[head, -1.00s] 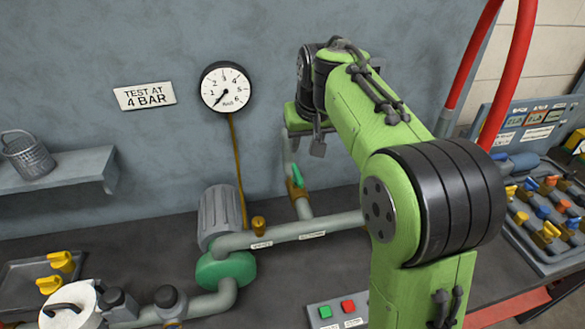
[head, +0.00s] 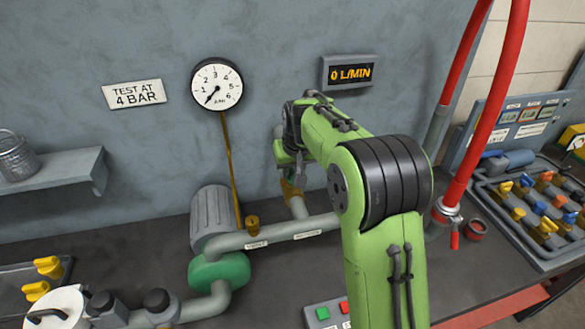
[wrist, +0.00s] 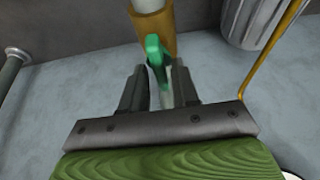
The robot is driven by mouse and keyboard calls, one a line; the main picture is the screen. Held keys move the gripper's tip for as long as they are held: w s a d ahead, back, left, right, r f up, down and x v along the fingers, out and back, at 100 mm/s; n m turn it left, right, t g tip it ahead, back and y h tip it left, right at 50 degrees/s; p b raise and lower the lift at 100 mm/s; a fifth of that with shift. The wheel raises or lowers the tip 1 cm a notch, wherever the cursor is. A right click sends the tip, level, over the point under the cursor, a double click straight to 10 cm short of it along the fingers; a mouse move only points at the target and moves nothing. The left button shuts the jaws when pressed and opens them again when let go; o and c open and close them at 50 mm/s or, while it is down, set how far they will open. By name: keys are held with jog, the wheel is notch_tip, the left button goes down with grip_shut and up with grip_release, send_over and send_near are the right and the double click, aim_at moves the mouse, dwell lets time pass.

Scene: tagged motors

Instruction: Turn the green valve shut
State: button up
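The green valve lever (wrist: 157,55) shows in the wrist view against its brass body (wrist: 154,32), on a pale pipe. My gripper (wrist: 158,78) is open. Its two dark fingers stand on either side of the lever's near end with a visible gap between them. I cannot tell whether either finger touches the lever.
The pressure gauge (head: 217,85) reads near zero. The flow display (head: 351,72) reads 0 L/MIN. A grey ribbed motor (head: 211,215) and green pump (head: 222,270) stand left of the valve. A red hose (head: 490,110) hangs at right.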

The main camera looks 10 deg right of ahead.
grip_shut()
jog(key=shift+n, duration=0.4)
jog(key=n+y+p, duration=0.1)
jog(key=n+p, duration=0.1)
jog(key=n, duration=0.1)
jog(key=shift+d+r, duration=0.1)
jog(key=shift+d, duration=0.05)
jog(key=n+y+p, duration=0.1)
jog(key=n, duration=0.1)
jog(key=n+g+y+p, duration=0.1)
jog(key=n, duration=0.1)
jog(key=shift+w+d+n+p, duration=0.1)
jog(key=shift+n+p, duration=0.2)
jog(key=shift+p, duration=0.1)
jog(key=n+g+p, duration=0.1)
jog(key=n+p, duration=0.1)
jog(key=n+g+y+p, duration=0.1)
jog(key=n+p, duration=0.1)
jog(key=n, duration=0.1)
jog(key=shift+w+r+p, duration=0.1)
jog(key=shift+p, duration=0.25)
jog(key=n+p, duration=0.2)
jog(key=n+g+p, duration=0.1)
jog(key=n+p, duration=0.1)
jog(key=shift+w+d+g, duration=0.1)
jog(key=shift+g, duration=0.2)
jog(key=shift+f+n, duration=0.2)
jog(key=shift+n, duration=0.2)
